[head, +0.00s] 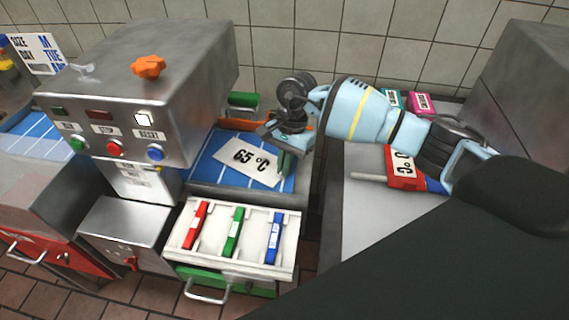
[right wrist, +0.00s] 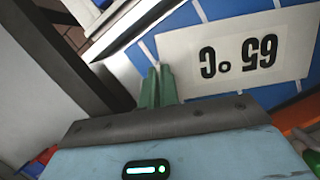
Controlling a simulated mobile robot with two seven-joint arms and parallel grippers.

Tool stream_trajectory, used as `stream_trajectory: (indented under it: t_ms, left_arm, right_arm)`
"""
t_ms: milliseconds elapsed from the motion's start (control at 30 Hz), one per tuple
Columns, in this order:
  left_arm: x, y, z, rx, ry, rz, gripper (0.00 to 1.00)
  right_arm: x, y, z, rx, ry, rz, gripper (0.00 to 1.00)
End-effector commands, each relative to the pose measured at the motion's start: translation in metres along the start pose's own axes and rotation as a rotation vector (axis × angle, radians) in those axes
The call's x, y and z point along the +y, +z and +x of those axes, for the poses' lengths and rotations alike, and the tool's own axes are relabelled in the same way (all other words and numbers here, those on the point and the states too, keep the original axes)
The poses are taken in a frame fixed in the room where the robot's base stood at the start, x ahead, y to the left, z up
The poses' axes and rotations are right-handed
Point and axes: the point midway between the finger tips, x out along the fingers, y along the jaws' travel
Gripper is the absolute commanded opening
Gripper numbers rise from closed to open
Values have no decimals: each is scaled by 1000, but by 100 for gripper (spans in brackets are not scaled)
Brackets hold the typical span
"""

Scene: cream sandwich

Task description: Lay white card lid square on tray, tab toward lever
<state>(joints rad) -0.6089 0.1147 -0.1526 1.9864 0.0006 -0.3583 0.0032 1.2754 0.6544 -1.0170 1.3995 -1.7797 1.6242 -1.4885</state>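The white card lid (head: 250,160), marked "65 °C", is over the blue tray (head: 203,172) and turned at an angle to the tray's white lines. It also shows in the right wrist view (right wrist: 240,50), its print upside down. My right gripper (head: 284,161) points down at the card's right end. In the right wrist view its green fingers (right wrist: 159,86) are close together at the card's near corner. I cannot tell whether a tab is between them, or whether the card rests fully on the tray. My left gripper is not in view.
A steel machine (head: 150,60) with coloured buttons and an orange knob (head: 148,66) stands left of the tray. A white rack (head: 215,258) with red, green and blue pieces is in front. A red labelled block (head: 404,168) lies on the right counter. A green handle (head: 243,99) is behind.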

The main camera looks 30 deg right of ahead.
Motion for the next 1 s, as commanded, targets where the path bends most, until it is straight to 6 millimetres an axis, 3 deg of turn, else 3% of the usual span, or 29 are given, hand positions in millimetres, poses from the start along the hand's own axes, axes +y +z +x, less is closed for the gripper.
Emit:
stream_trajectory:
  t_ms: [100, 300, 600, 767, 1000]
  left_arm:
    - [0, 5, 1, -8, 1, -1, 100]
    - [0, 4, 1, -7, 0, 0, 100]
    - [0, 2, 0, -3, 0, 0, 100]
    - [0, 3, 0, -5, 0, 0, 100]
    - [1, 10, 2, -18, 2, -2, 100]
  right_arm:
    - [0, -1, 5, -1, 2, 1, 0]
    - [0, -1, 3, 0, 0, 1, 25]
    - [0, 0, 0, 1, -1, 0, 25]
    - [-1, -1, -15, 2, -3, 1, 25]
    - [-1, -1, -61, 1, -3, 1, 25]
